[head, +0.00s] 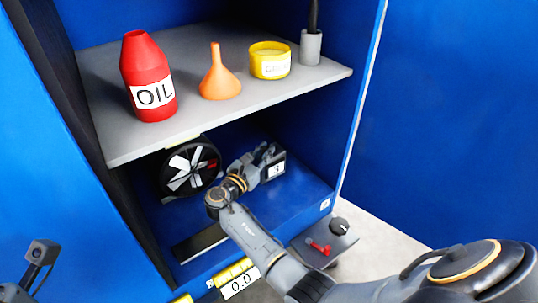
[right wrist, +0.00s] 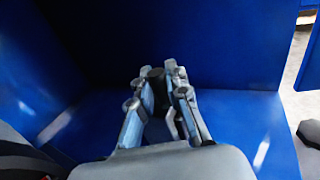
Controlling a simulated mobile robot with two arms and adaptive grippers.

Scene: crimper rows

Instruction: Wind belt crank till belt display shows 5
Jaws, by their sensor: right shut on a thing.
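My right gripper (head: 262,156) reaches into the lower bay of the blue cabinet, beside a small dark box with a white display (head: 278,169) that reads 3. In the right wrist view the fingers of my right gripper (right wrist: 160,85) are closed around a dark upright piece (right wrist: 155,74), which looks like the crank's handle. The rest of the crank is hidden behind the fingers and arm. A second display (head: 240,284) on the cabinet's lower front edge reads 0.0. At the bottom left of the head view only a grey part of my left arm shows, without its fingers.
A black wheel with pale spokes (head: 190,168) stands left of my right gripper. The grey shelf (head: 225,110) above holds a red oil bottle (head: 150,80), an orange funnel (head: 219,78) and a yellow tub (head: 269,62). A panel with a red lever (head: 319,247) sits outside right.

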